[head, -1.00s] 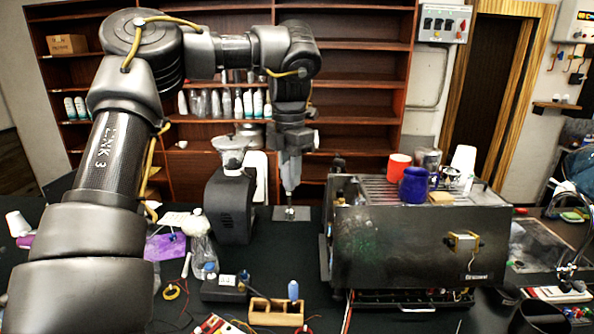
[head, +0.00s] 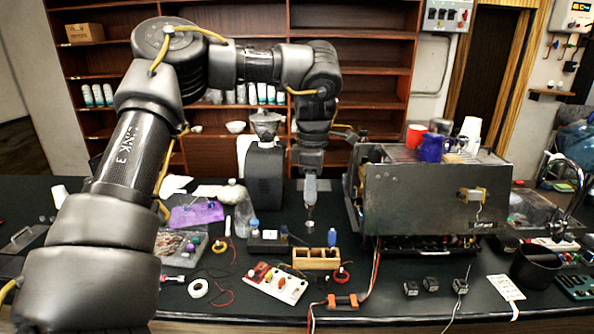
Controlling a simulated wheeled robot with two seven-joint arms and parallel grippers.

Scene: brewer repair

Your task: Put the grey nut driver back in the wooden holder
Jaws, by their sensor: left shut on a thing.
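The wooden holder (head: 316,259) is a small light-brown block with openings on the dark bench, left of the coffee machine. A blue-handled tool (head: 332,238) stands upright at its right end. My left gripper (head: 310,187) points down behind the holder and is shut on the grey nut driver (head: 310,208). The driver hangs upright, its lower end a little behind the holder in the picture. Its handle is mostly hidden by the fingers, and I cannot tell its exact height above the bench. My right gripper is not in view.
The coffee machine (head: 432,198) stands close on the right and a black grinder (head: 264,175) behind on the left. A white switch panel (head: 278,284) and wires lie in front.

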